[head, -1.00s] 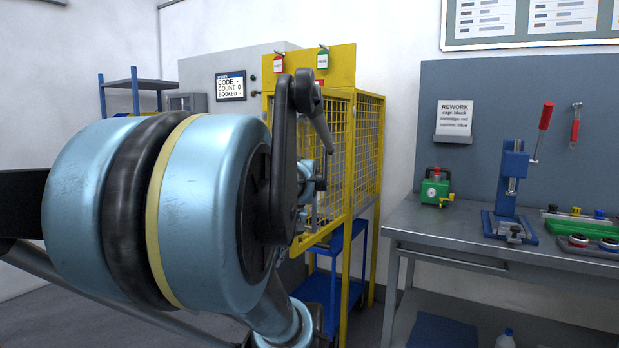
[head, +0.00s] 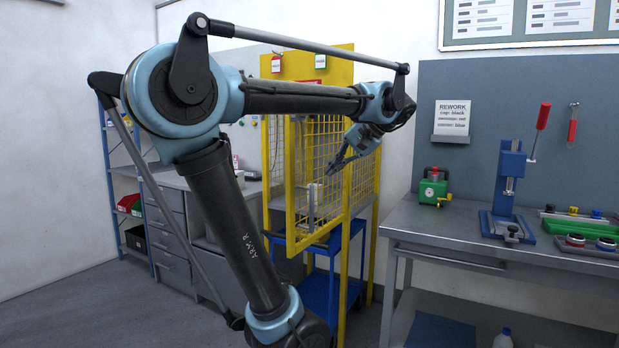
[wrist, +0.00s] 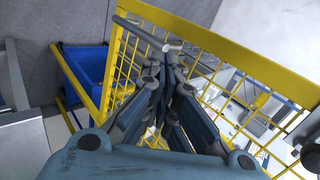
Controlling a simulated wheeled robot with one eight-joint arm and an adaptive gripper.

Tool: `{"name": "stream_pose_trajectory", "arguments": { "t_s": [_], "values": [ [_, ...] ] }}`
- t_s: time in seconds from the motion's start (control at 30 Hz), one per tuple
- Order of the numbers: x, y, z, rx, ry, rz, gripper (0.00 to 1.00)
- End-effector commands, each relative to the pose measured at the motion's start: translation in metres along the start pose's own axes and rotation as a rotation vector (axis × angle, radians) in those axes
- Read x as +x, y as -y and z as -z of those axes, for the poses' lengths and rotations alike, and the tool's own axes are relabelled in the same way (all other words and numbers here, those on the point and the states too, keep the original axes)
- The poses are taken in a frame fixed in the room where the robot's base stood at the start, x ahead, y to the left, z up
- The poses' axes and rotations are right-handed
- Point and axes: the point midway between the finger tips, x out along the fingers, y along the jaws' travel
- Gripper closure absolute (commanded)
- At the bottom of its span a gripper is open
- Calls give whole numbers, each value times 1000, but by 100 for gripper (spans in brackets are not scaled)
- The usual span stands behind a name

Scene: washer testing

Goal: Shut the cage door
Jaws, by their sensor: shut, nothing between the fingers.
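The cage door (head: 292,180), a yellow-framed mesh panel, stands swung out from the yellow cage (head: 266,150), partly open. A grey upright bar handle (head: 311,206) sits near its free left edge. My gripper (head: 331,172) is shut and empty, pointing down and left near the door mesh, above and right of the handle. In the wrist view my gripper fingers (wrist: 172,72) come together close to the grey handle bar (wrist: 146,33), with the yellow door frame (wrist: 225,48) and mesh beyond. I cannot tell whether the fingers touch the bar.
A blue cart (head: 320,290) stands under the cage; its blue part also shows in the wrist view (wrist: 85,75). A grey workbench (head: 420,225) with a blue press (head: 511,185) and a green device (head: 433,187) is at right. A drawer cabinet (head: 170,235) is at left.

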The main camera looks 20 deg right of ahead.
Motion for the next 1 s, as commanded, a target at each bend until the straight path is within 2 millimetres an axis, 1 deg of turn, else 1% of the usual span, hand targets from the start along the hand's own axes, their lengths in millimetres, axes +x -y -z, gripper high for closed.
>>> {"name": "stream_pose_trajectory", "arguments": {
  "t_s": [0.03, 0.13, 0.23, 0.33, 0.47, 0.8, 0.97, 1.0],
  "values": [
    [-14, 1, 6, 29, -10, 15, 100],
    [-30, 4, 12, 67, -21, 38, 100],
    [-36, 6, 15, 83, -23, 51, 100],
    [-32, 7, 15, 87, -23, 54, 100],
    [-17, 9, 15, 84, -21, 53, 100],
    [39, 12, 16, 82, -19, 52, 100],
    [64, 13, 16, 81, -19, 53, 100],
    [67, 16, 17, 82, -20, 53, 100]
  ]
}}
